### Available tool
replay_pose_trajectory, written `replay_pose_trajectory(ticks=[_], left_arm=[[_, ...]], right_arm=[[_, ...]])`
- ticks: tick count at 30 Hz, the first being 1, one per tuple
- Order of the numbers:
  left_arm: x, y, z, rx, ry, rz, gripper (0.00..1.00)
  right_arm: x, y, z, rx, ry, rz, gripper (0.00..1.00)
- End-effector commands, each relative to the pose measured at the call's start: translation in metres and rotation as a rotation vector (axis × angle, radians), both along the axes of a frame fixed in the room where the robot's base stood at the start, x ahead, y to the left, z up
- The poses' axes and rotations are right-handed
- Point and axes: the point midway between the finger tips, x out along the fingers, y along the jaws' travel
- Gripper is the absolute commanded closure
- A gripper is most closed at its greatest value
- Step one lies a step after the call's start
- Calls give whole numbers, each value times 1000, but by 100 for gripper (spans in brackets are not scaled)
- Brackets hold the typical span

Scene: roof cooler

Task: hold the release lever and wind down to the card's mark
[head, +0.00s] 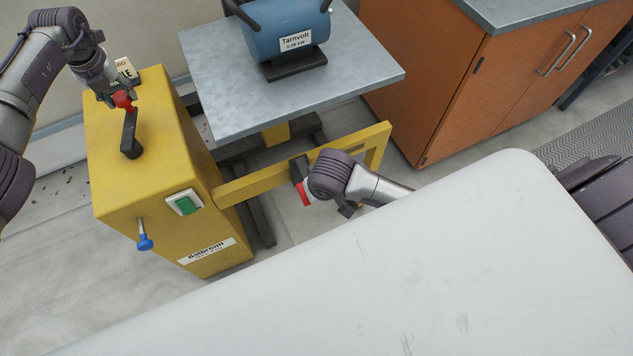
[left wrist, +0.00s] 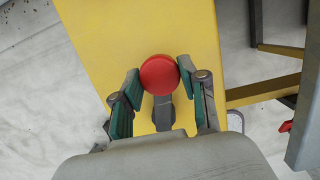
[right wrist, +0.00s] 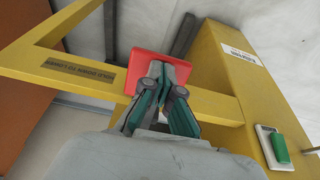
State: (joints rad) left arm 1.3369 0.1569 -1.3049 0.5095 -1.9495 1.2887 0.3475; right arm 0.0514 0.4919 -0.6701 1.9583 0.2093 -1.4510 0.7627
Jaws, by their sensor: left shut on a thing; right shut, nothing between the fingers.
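The winch housing is a tall yellow box (head: 160,180). A dark crank arm (head: 130,135) stands out of its top and ends in a red knob (left wrist: 160,75). My left gripper (head: 122,98) is shut on this knob; its fingers lie on both sides of it. My right gripper (right wrist: 160,80) is shut and empty, fingertips over the paddle; contact is unclear.
A grey platform (head: 230,100) carries a blue "Tarnvolt" unit (head: 285,35). A green switch (head: 184,204) and a blue-knobbed handle (head: 144,240) are on the box front. An orange cabinet (head: 440,90) stands behind. A white surface fills the foreground.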

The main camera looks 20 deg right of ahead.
Motion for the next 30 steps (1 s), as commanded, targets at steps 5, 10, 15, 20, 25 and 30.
replay_pose_trajectory(ticks=[5, 10, 15, 20, 25, 30], left_arm=[[-2, -4, -1, -4, 5, -2, 99], [-5, -13, -1, -3, 5, -4, 99], [-9, -21, -2, -4, 7, -3, 99], [-9, -21, -2, -3, 7, -2, 99], [-9, -21, -2, -3, 7, -2, 99], [-15, -30, -2, -2, 7, -5, 99]], right_arm=[[0, -1, -1, -4, 1, -2, 100], [0, -1, -1, -4, 1, -2, 100], [0, -1, -1, -3, 1, -2, 100], [0, -1, -1, -4, 1, -2, 100], [0, -1, -1, -4, 2, -2, 100], [0, -1, -1, -4, 2, -2, 100]])
